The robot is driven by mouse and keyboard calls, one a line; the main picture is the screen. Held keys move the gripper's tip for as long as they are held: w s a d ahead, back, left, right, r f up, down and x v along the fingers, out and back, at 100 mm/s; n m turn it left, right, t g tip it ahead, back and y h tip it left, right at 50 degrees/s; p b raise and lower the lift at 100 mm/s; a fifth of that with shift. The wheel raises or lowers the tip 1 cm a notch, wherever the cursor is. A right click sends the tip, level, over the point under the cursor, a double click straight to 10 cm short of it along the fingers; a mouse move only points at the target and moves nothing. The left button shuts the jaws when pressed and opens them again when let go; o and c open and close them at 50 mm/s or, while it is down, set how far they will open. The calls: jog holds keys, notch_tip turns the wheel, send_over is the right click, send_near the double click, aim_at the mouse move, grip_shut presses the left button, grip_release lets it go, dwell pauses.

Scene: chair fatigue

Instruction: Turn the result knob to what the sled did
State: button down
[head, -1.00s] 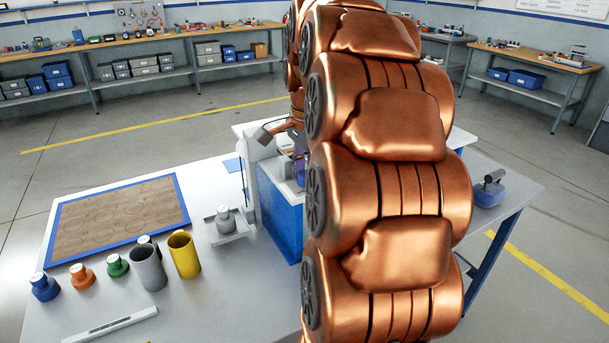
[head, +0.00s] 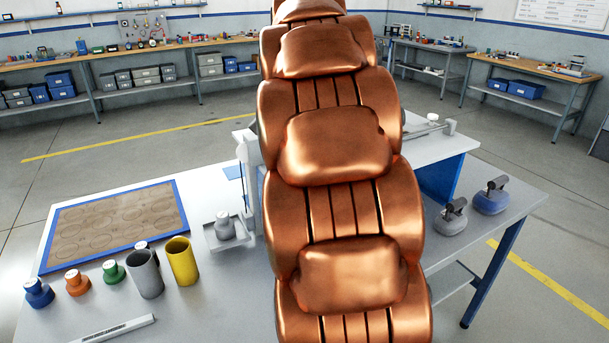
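My copper arm fills the middle of the head view and hides much of the bench behind it. My gripper is out of sight behind it. No result knob can be made out. A white-topped test stand with blue side panels (head: 440,180) shows partly to the right of my arm. On it is a pale rail-like fitting (head: 430,130) with a small white round part (head: 433,118); I cannot tell whether this is the sled. A grey weight (head: 452,217) and a blue weight (head: 494,196), both with dark handles, stand on the bench's right part.
On the left bench are a blue-edged brown board (head: 120,217), blue (head: 39,293), orange (head: 77,283) and green (head: 113,272) weights, and grey (head: 145,274) and yellow (head: 183,262) cups. A grey weight (head: 225,226) sits on a small tray. Floor right of the bench is clear.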

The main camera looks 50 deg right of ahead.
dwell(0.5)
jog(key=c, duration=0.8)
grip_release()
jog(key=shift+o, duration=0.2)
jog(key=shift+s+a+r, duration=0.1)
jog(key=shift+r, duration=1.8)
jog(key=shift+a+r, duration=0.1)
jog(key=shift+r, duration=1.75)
